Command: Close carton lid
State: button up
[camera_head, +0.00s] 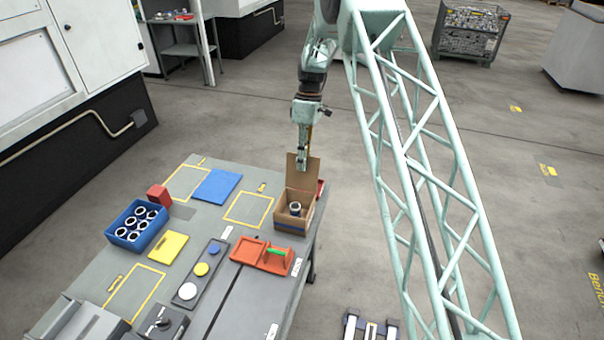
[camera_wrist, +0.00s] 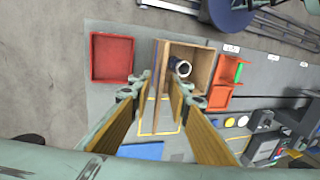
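The brown cardboard carton (camera_head: 293,226) stands at the right edge of the grey table in the head view. Its lid (camera_head: 303,173) stands up, open, along the carton's far side. A dark cylindrical part with a pale ring end (camera_head: 294,208) is inside. My gripper (camera_head: 302,160) points down at the lid's upper edge. In the wrist view, the carton (camera_wrist: 205,62) is upper centre and its lid (camera_wrist: 161,60) shows nearly edge-on. My two fingers (camera_wrist: 160,86) are apart, one on each side of the lid; I cannot tell whether either touches it.
A red tray (camera_wrist: 112,58) lies beyond the lid. An orange-red tray (camera_head: 262,254) with a green piece is near the carton's front. A blue bin (camera_head: 137,225) of ring parts stands at the left. A yellow-outlined area (camera_head: 248,209) left of the carton is clear.

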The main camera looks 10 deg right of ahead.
aim_at(302, 175)
jog(key=shift+x, duration=2.5)
jog(key=shift+c, duration=0.5)
grip_shut()
